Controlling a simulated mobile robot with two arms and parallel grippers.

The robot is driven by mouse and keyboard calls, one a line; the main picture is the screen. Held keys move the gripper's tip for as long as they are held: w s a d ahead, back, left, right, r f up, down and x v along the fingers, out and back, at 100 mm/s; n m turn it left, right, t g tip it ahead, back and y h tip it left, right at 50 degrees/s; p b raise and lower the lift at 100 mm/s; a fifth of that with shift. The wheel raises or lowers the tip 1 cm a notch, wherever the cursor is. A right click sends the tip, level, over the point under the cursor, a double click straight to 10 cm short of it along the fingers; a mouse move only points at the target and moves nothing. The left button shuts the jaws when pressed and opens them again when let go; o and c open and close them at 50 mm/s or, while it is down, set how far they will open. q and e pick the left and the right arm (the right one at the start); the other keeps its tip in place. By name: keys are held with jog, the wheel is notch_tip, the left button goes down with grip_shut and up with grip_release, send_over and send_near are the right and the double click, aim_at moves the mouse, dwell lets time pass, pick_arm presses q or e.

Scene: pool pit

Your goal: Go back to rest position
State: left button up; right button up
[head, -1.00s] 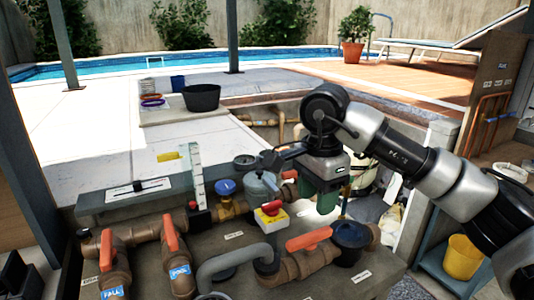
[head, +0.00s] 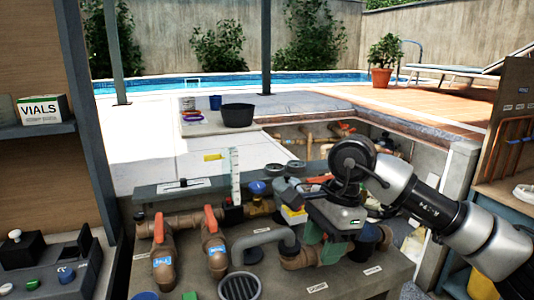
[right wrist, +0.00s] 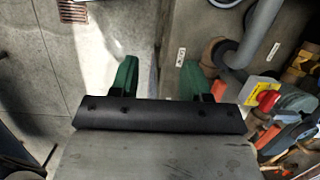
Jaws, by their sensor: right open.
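My right gripper (head: 316,252) hangs over the right part of the pipe bench in the head view, in front of the yellow and red valve (head: 293,215). Its two green fingers are apart with nothing between them; the right wrist view shows the open fingers (right wrist: 159,77) over the gap beside the bench, above pale floor. The yellow and red valve (right wrist: 265,96) is right of the fingers there. The gripper hides part of the pipework behind it in the head view. My left gripper is not in view.
Two orange-handled valves (head: 212,222) stand on the bench (head: 345,283) at left. A black cup (head: 368,236) is close right of the gripper. A shelf with a vials box (head: 41,108) and a control box (head: 45,262) are at far left. A post stands beside them.

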jog(key=s+a+r+m+g+y, duration=0.1)
jog(key=s+a+m+y, duration=0.3)
jog(key=a+y, duration=0.35)
jog(key=s+a+r+m+g+y, duration=0.1)
jog(key=s+a+r+m+y, duration=0.15)
jog(key=s+a+y, duration=0.4)
jog(key=w+d+f+m+t+h, duration=0.35)
jog(key=d+m+t, duration=0.25)
jog(key=m+t, duration=0.85)
jog(key=w+d+f+m+t+h, duration=0.3)
jog(key=w+d+m+t, duration=0.45)
jog(key=m, duration=1.15)
jog(key=s+d+f+m+g+h, duration=0.2)
jog(key=s+d+f+m+h, duration=0.25)
jog(key=f+m+h, duration=0.45)
jog(key=s+d+f+m+g+h, duration=0.1)
jog(key=s+d+f+m+g, duration=0.25)
jog(key=s+f+g, duration=0.65)
jog(key=s+d+f+m+g, duration=0.35)
jog(key=s+f, duration=0.55)
jog(key=s, duration=0.4)
notch_tip(320, 180, down, 24)
jog(key=g, duration=0.2)
jog(key=s+d+f, duration=0.2)
jog(key=s+f, duration=1.4)
jog(key=shift+s+d+f+g+p, duration=0.35)
jog(key=shift+f+g, duration=0.05)
jog(key=shift+g, duration=0.05)
